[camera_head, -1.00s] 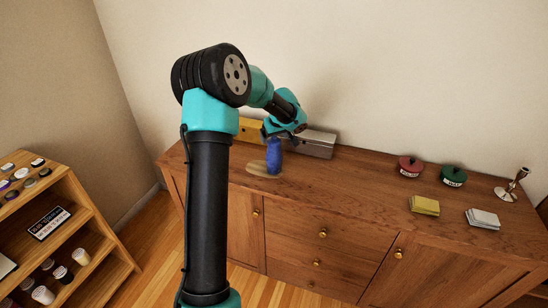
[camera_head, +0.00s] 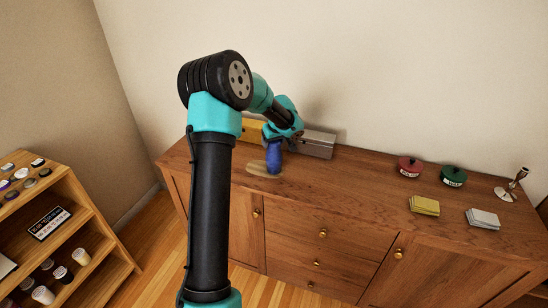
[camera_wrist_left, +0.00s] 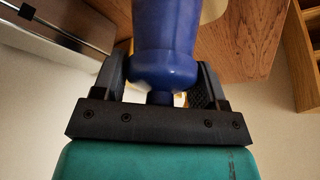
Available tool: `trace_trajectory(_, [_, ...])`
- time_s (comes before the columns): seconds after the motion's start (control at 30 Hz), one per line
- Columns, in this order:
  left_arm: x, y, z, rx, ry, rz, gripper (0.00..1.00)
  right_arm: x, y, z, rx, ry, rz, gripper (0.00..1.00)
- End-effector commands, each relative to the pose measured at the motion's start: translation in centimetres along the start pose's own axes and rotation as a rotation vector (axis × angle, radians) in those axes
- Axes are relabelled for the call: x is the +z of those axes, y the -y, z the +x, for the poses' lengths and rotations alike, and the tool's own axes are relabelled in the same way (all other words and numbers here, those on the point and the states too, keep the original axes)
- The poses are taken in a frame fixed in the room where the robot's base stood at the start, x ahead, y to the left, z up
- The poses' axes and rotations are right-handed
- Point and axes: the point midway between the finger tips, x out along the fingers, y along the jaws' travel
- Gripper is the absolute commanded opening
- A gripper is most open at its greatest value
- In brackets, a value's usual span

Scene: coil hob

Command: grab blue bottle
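The blue bottle (camera_head: 274,157) stands upright on a tan round board (camera_head: 253,168) on the wooden cabinet. My left gripper (camera_head: 273,138) reaches down over its top from above. In the left wrist view the bottle (camera_wrist_left: 165,45) fills the upper middle, its narrow neck towards the palm. The left gripper's fingers (camera_wrist_left: 160,82) are spread on both sides of the neck and shoulder, with gaps beside the neck. The fingertips are partly hidden behind the bottle, so contact is not clear. My right gripper is not in view.
A yellow box (camera_head: 254,130) and a grey metal box (camera_head: 316,145) stand close behind the bottle. Red (camera_head: 410,167) and green (camera_head: 453,176) lidded pots, card stacks and a candlestick (camera_head: 512,185) are at the right. The cabinet top between is clear.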

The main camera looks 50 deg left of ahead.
Motion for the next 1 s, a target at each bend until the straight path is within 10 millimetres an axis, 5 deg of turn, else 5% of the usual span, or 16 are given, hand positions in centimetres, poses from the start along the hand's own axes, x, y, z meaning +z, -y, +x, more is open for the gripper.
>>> trace_trajectory(0.6, [-0.05, -0.01, -0.07, 0.001, -0.001, 0.000, 0.08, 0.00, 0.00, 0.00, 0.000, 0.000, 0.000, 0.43])
trace_trajectory(1.0, [-0.32, -0.03, -0.66, 0.001, -0.003, 0.000, 0.08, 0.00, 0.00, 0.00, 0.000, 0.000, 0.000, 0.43])
